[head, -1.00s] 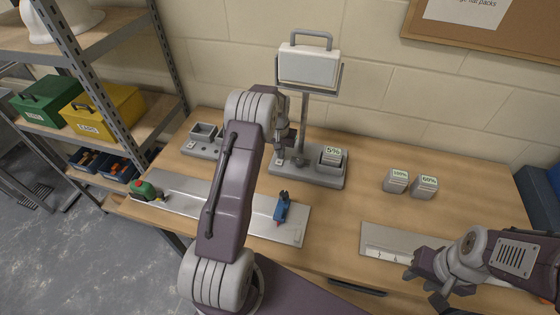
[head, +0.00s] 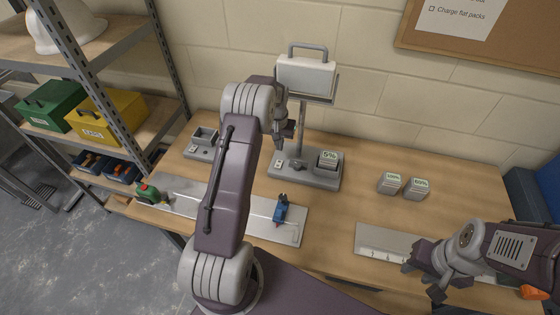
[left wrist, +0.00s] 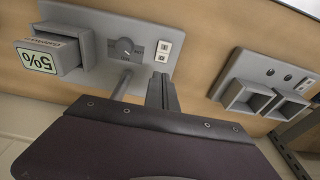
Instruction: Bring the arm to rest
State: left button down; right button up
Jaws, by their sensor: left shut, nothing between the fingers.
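My left gripper (head: 280,142) hangs fingers down beside the post of the grey stand (head: 318,178), on its left, above the bench. In the left wrist view its narrow fingers (left wrist: 162,92) are together with nothing between them. My right gripper (head: 422,270) is low at the right over a light plate (head: 385,243), fingers apart and empty.
A long metal strip (head: 230,203) holds a red-green item (head: 147,193) and a blue clamp-like item (head: 281,211). A grey two-cup holder (head: 203,143) stands at the back left. Two labelled blocks (head: 389,184) (head: 416,189) stand right. A shelf (head: 110,105) bounds the left.

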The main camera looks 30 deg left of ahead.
pick_arm(q)
jog(key=shift+w+d+f, duration=0.1)
jog(key=shift+d, duration=0.1)
jog(key=s+d+r+m+t+b, duration=0.1)
jog(key=s+d+r+m+b, duration=0.15)
jog(key=d+r, duration=0.7)
jog(key=s+d+f, duration=0.1)
jog(key=s+f, duration=0.1)
jog(key=s, duration=0.5)
jog(key=s+d+f+g+b, duration=0.1)
jog(key=s+d+f, duration=0.1)
jog(key=s, duration=0.6)
jog(key=s+d+f+b, duration=0.1)
jog(key=s+d+f, duration=0.1)
jog(key=s, duration=0.6)
jog(key=shift+d+f+g+h, duration=0.25)
jog(key=shift+f+g+h, duration=0.05)
jog(key=shift+f, duration=0.05)
